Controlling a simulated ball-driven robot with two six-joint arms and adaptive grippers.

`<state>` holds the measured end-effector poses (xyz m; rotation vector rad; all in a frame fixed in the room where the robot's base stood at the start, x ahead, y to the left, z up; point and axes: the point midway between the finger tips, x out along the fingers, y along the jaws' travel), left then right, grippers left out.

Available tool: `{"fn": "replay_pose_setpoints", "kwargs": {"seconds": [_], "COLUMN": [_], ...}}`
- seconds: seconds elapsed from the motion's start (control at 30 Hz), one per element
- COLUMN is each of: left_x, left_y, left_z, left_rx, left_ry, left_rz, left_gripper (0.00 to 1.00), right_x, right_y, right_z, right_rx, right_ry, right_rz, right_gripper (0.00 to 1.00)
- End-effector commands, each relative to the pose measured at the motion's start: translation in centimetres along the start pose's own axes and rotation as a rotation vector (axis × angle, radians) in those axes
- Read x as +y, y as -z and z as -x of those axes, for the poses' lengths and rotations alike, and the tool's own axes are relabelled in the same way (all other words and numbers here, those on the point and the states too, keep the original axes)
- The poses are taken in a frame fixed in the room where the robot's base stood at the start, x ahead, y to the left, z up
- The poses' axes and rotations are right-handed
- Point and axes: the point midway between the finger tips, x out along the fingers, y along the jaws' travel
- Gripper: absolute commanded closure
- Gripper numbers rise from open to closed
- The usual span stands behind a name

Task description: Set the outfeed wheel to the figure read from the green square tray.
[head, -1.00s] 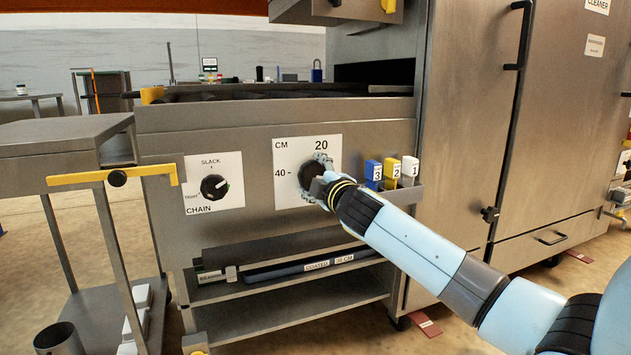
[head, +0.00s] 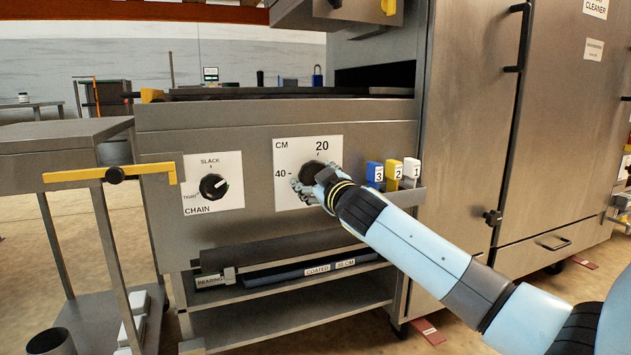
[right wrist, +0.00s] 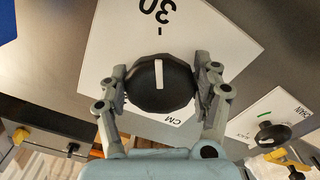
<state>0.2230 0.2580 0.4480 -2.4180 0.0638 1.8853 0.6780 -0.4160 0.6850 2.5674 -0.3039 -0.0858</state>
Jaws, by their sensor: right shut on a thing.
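The outfeed wheel is a dark round knob (head: 314,172) on a white plate (head: 331,148) marked CM, with 20 and 40 showing in the head view. My right gripper (head: 317,183) is shut on it and hides part of the wheel and plate. In the right wrist view, the two fingers of the gripper (right wrist: 163,88) hold the black wheel (right wrist: 155,98) from both sides. Its white pointer line points up at the tick by the 30. I do not see the green square tray or my left gripper.
A CHAIN knob (head: 213,186) sits left of the wheel on its own plate. Blue, yellow and white numbered tags (head: 394,171) stand close to the right of my gripper. A yellow bar (head: 115,175) is on the side table at left. A shelf (head: 290,294) lies below.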

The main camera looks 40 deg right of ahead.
Motion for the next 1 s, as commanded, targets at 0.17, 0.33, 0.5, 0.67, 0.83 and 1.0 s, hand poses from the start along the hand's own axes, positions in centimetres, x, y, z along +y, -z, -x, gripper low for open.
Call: {"fn": "replay_pose_setpoints", "kwargs": {"seconds": [0.17, 0.33, 0.5, 0.67, 0.83, 1.0], "left_x": [0.07, 0.1, 0.1, 0.09, 0.05, 0.1], "left_y": [-0.31, -0.37, -0.31, -0.16, 0.24, 0.23], "left_z": [0.0, 0.09, 0.11, 0.11, 0.1, 0.04], "left_rx": [-0.007, -0.007, -0.005, -0.001, 0.007, 0.006], "left_ry": [-0.002, -0.002, -0.002, -0.002, -0.001, -0.003], "left_rz": [0.0, 0.0, 0.001, 0.001, 0.001, 0.003], "left_gripper": [0.6, 0.6, 0.6, 0.6, 0.6, 0.6], "right_x": [-0.16, -0.16, -0.17, -0.16, -0.1, -0.07], "right_y": [-0.34, -0.33, -0.35, -0.33, -0.19, -0.13], "right_z": [0.06, 0.06, 0.07, 0.06, 0.04, 0.06], "right_rx": [-0.006, -0.007, -0.007, -0.007, -0.004, -0.003], "right_ry": [0.002, 0.002, 0.002, 0.002, 0.001, 0.001], "right_rz": [-0.03, -0.037, -0.036, -0.036, -0.035, -0.035], "right_gripper": [0.66, 0.66, 0.66, 0.24, 0.14, 0.14]}}
